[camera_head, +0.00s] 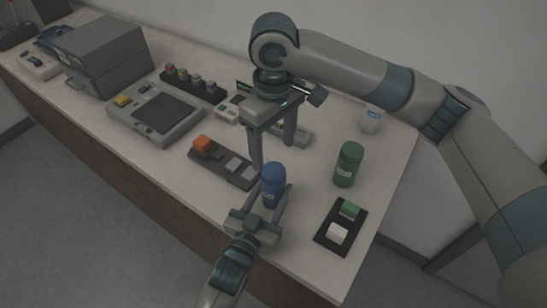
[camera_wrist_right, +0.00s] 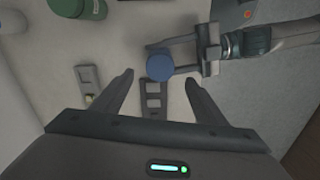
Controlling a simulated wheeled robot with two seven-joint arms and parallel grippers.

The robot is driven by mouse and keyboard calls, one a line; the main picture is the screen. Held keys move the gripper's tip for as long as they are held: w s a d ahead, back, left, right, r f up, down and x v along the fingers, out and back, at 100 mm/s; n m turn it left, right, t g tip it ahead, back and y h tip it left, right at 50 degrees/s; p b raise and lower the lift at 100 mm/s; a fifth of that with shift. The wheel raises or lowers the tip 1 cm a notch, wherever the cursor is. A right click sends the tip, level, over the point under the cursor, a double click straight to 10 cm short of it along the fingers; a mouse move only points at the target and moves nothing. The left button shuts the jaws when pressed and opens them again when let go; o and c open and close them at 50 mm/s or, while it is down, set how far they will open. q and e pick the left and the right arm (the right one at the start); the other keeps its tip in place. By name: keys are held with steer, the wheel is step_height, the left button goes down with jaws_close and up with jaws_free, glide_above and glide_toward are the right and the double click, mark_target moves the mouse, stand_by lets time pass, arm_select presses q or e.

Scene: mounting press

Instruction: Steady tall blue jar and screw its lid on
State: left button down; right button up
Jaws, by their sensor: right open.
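The tall blue jar (camera_head: 273,187) stands upright near the front edge of the bench. Its round blue top (camera_wrist_right: 159,65) shows from above in the right wrist view. I cannot tell whether that top is a lid. My left gripper (camera_head: 275,190) reaches in from the front, with one finger on either side of the jar. Whether the fingers press on it is unclear. My right gripper (camera_head: 272,150) is open and empty, pointing down above the bench behind the jar. Its spread fingers (camera_wrist_right: 158,82) show in the wrist view.
A green jar (camera_head: 348,164) stands right of the blue one. A dark tray (camera_head: 327,238) with green and white blocks lies at front right. Another dark tray (camera_head: 222,166) with an orange block lies left. A grey press-like box (camera_head: 105,55) stands at back left.

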steer(key=shift+r, duration=2.7)
arm_select(q)
steer(key=c, duration=0.8)
jaws_free()
arm_select(e)
step_height(320, 180, down, 4)
steer(key=b, duration=0.4)
steer(key=shift+f, duration=0.1)
arm_select(q)
steer(key=shift+v, duration=8.7)
arm_select(e)
steer(key=shift+f, duration=0.15)
